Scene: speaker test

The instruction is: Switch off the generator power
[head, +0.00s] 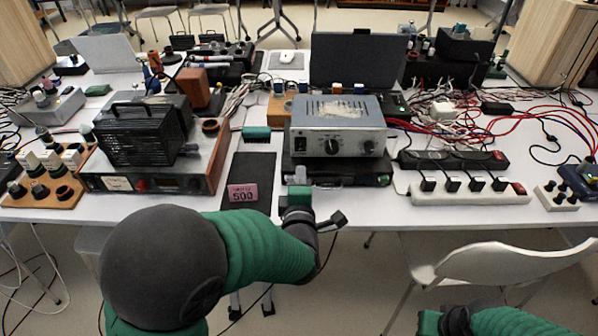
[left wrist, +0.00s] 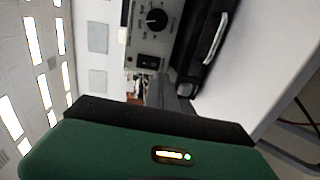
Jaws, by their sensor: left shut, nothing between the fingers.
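A grey-blue metal box (head: 336,126) with dark knobs on its front, which I take for the generator, stands at the middle of the table. In the left wrist view its panel (left wrist: 150,40) appears turned sideways, with a round black knob and a black rocker switch (left wrist: 148,62). The rocker's setting is too small to tell. My left gripper (head: 299,176) is in front of and below the box, at the table's front edge. It is shut and empty; its fingers (left wrist: 165,92) point toward the panel, apparently apart from the switch. My right gripper's fingers do not show.
The box rests on a black case (head: 336,171). A white power strip (head: 468,191) with black plugs is at right. A black caged unit (head: 140,130) stands left. A white chair (head: 500,264) is in front.

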